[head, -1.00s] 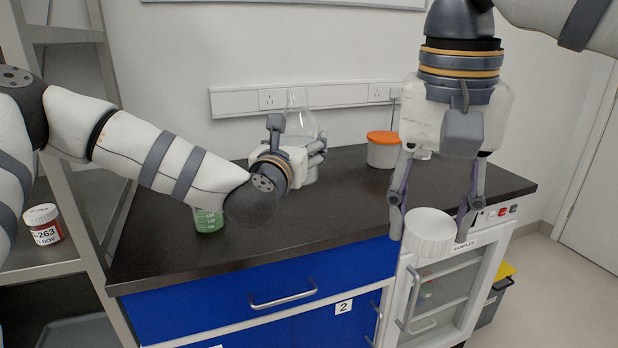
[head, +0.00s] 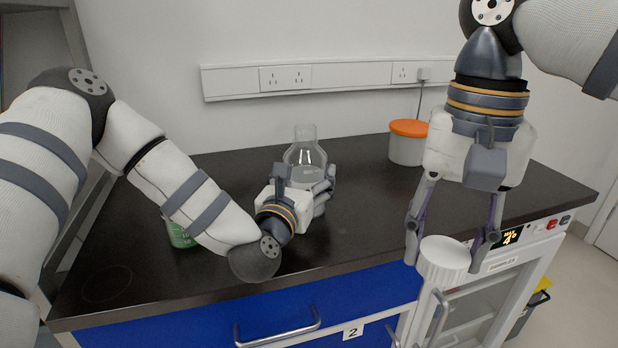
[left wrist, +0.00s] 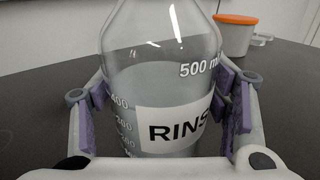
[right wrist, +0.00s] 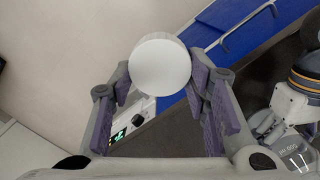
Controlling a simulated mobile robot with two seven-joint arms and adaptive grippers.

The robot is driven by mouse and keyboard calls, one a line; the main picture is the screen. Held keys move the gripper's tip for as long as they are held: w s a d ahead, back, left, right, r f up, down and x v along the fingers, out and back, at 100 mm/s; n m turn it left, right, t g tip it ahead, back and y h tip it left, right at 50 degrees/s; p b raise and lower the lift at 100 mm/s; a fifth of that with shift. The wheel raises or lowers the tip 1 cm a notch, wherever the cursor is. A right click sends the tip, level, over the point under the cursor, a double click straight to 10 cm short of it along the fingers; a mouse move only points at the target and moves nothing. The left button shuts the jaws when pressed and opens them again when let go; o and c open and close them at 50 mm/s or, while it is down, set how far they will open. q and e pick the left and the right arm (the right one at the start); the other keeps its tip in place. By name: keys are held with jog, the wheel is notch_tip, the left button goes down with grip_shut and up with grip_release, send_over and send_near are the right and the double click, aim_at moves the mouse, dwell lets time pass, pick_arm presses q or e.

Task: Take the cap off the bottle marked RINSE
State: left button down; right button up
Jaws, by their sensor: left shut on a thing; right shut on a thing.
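The clear glass bottle (head: 305,156) stands upright on the dark bench, with its neck bare at the top. My left gripper (head: 322,191) is shut around the bottle's body from the front. My right gripper (head: 444,262) points down and is shut on a round white cap (head: 446,251), held in the air right of the bottle and in front of the bench edge. The cap also shows between the fingers in the right wrist view (right wrist: 160,68).
A white tub with an orange lid (head: 408,143) stands at the back right of the bench. A green-labelled container (head: 180,235) is partly hidden behind my left arm. Blue drawers (head: 270,318) and a white sample cabinet (head: 490,295) are below. The left front bench top is clear.

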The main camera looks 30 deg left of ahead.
pick_arm(q)
jog(key=shift+s+d+r, duration=0.1)
jog(key=shift+s+r, duration=0.05)
jog(key=shift+r, duration=0.05)
jog(key=c, duration=0.7)
grip_release()
jog(key=shift+f, duration=0.25)
jog(key=o, duration=0.4)
jog(key=shift+r, duration=0.1)
jog(key=shift+o, duration=0.2)
